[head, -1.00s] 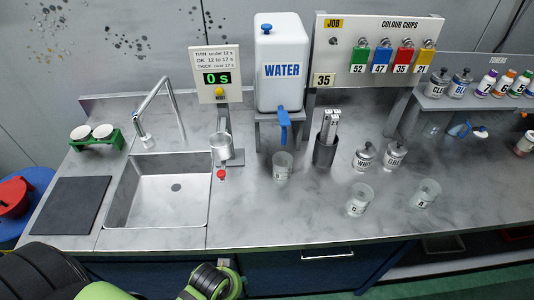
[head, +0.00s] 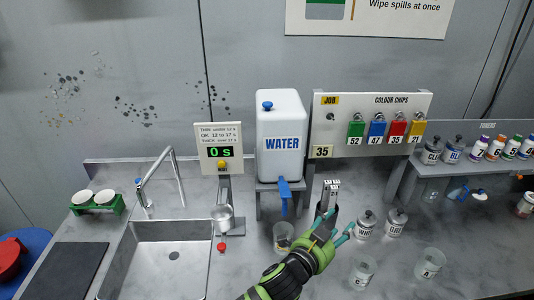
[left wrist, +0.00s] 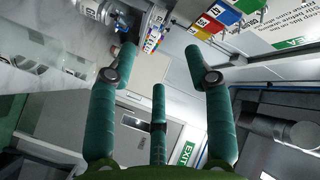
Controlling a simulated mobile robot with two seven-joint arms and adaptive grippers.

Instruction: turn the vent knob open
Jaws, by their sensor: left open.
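The vent knob (head: 267,106) is a small blue knob on top of the white water tank (head: 281,158), in the head view. The tank has a blue tap (head: 284,192) at its lower front. My left gripper (head: 338,222) is open, with teal fingers, over the counter right of and below the tank, well apart from the knob. In the left wrist view its fingers (left wrist: 160,62) are spread with nothing between them; the knob does not show there. My right gripper is not in view.
The metal holder (head: 330,196) stands just behind my left gripper. A clear cup (head: 283,236) is under the tap; lidded jars (head: 396,223) are to the right. The timer sign (head: 218,140) is left of the tank and the chip board (head: 342,136) is right of it.

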